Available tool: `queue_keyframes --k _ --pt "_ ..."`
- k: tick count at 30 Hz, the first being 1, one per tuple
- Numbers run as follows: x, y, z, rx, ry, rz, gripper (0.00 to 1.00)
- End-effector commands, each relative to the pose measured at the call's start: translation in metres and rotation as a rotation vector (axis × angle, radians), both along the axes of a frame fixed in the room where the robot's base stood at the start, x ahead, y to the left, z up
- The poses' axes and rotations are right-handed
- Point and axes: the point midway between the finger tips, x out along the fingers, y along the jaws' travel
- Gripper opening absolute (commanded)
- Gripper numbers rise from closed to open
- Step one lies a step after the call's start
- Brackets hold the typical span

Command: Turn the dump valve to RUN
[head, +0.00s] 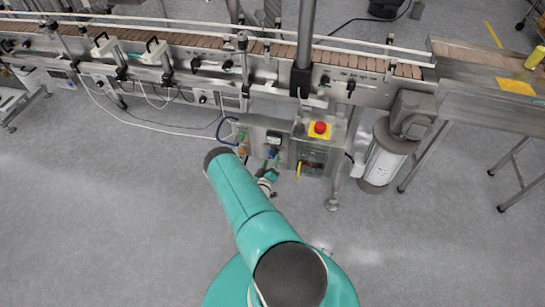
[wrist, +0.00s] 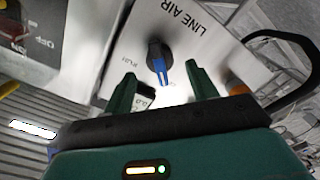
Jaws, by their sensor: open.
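The dump valve is a dark round knob with a blue lever bar (wrist: 158,66) on a pale plate (wrist: 195,25) marked LINE AIR, in the wrist view. The blue bar points down the picture, tilted slightly. Small labels sit left of the knob and below it; the lower one is partly covered by a finger and hard to read. My gripper (wrist: 161,76) is open, with one green finger on each side of the bar's lower end and no clear contact.
A dark switch panel (wrist: 75,30) with OFF lettering is to the left. An orange part (wrist: 237,87) and a dark curved hose (wrist: 310,50) are close on the right. A red emergency stop (head: 319,128) sits nearby. The grey floor (head: 100,210) is clear.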

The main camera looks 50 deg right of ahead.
Motion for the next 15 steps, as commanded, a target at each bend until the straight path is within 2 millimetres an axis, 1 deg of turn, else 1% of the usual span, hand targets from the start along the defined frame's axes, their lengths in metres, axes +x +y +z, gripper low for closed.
queue_keyframes --k 1,6,10,15 --pt "0.003 -0.009 0.000 -0.002 -0.001 -0.001 0.58" --pt "0.011 -0.029 0.000 0.000 0.000 0.000 0.58" --pt "0.015 -0.035 0.000 -0.001 0.001 0.001 0.58" --pt "0.015 -0.036 0.000 0.000 0.002 0.001 0.58"
